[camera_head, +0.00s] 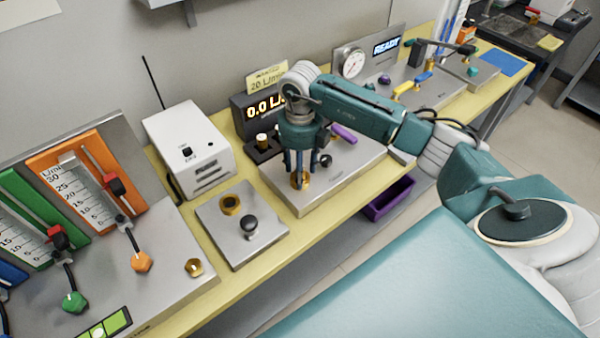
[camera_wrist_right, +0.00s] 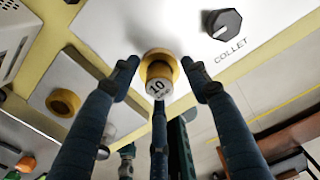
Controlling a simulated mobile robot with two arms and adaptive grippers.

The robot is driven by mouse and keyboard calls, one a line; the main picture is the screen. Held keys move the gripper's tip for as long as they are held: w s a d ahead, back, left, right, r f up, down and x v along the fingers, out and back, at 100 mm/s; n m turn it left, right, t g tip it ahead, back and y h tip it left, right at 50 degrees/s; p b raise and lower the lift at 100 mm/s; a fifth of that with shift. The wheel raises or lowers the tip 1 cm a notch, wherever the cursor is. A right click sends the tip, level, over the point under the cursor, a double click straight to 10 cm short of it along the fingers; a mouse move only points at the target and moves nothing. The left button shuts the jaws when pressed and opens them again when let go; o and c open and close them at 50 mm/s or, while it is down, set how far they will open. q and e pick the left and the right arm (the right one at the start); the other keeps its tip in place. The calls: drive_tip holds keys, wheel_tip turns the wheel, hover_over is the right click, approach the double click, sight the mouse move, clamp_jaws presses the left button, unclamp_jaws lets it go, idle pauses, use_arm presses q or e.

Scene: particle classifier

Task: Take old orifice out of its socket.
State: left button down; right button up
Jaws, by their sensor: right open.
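The old orifice (camera_wrist_right: 158,88), a small brass cylinder with a pale end marked "10", stands in a brass ring socket (camera_wrist_right: 152,56) on a steel plate in the right wrist view. In the head view the orifice (camera_head: 300,181) shows at the lower end of my right gripper (camera_head: 300,168). The gripper points down, its fingers open and spread around the orifice. In the wrist view the fingers (camera_wrist_right: 158,78) stand apart from it on either side. A black knob labelled COLLET (camera_wrist_right: 222,23) is beside the socket. My left gripper is not in view.
A smaller steel plate (camera_head: 213,228) left of the gripper carries a brass ring (camera_head: 230,204) and a black knob (camera_head: 249,225). A white box (camera_head: 188,145) and a display reading 0.0 (camera_head: 262,107) stand behind. A purple bin (camera_head: 388,198) sits below the bench edge.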

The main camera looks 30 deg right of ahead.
drive_tip(key=c, duration=0.8)
clamp_jaws()
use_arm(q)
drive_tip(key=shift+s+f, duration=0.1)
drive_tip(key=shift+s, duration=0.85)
